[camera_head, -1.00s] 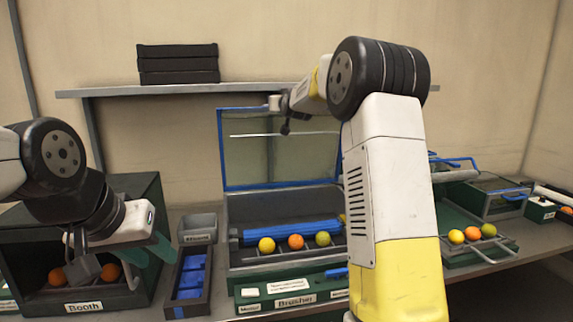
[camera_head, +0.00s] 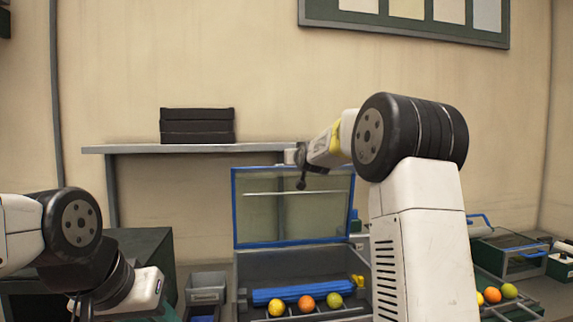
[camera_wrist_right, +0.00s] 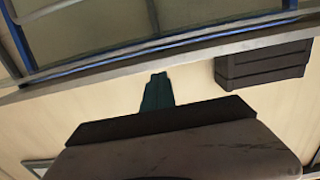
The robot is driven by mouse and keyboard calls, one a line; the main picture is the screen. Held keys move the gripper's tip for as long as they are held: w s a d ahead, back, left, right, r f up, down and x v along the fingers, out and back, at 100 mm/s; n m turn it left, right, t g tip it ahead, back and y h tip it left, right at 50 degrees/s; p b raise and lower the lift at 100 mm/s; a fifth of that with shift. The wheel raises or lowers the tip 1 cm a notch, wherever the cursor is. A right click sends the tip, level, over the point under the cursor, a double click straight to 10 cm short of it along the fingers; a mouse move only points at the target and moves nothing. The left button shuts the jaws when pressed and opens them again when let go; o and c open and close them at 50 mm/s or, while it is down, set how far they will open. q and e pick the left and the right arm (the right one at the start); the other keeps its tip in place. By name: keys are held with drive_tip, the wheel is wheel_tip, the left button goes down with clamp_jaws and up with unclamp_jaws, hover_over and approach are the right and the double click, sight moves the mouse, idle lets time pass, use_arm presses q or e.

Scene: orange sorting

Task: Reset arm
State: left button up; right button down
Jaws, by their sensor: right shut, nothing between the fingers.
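My right arm (camera_head: 420,225) rises at the centre right of the head view, with its forearm reaching left in front of the shelf. In the right wrist view, my right gripper (camera_wrist_right: 157,92) has its teal fingers together, with nothing between them. It is raised in the air, clear of the fruit. My left arm (camera_head: 75,235) is folded low at the left of the head view. Its wrist (camera_head: 135,290) is near the bottom edge, and its fingertips are too cut off to tell their state.
The blue-framed lid (camera_head: 293,207) stands open above a tray with several fruits (camera_head: 306,302). Behind is a wall shelf (camera_head: 190,148) with black boxes (camera_head: 197,125). A grey bin (camera_head: 206,289) stands left of the tray. More fruits (camera_head: 492,296) lie at right.

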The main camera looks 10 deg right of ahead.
drive_tip(key=s+r, duration=0.2)
drive_tip(key=s, duration=0.1)
drive_tip(key=s+r, duration=0.1)
drive_tip(key=s, duration=0.1)
drive_tip(key=shift+s, duration=0.25)
drive_tip(key=s+f+g, duration=0.3)
drive_tip(key=s+f, duration=0.5)
drive_tip(key=s, duration=0.6)
drive_tip(key=s+a+f+g+y, duration=0.1)
drive_tip(key=s+f+g, duration=0.3)
drive_tip(key=s+f, duration=0.4)
drive_tip(key=s+a+f+g, duration=0.1)
drive_tip(key=s+f+g, duration=0.3)
drive_tip(key=s, duration=1.8)
wheel_tip(320, 180, down, 5)
drive_tip(key=shift+r+y, duration=0.2)
drive_tip(key=shift+y, duration=0.1)
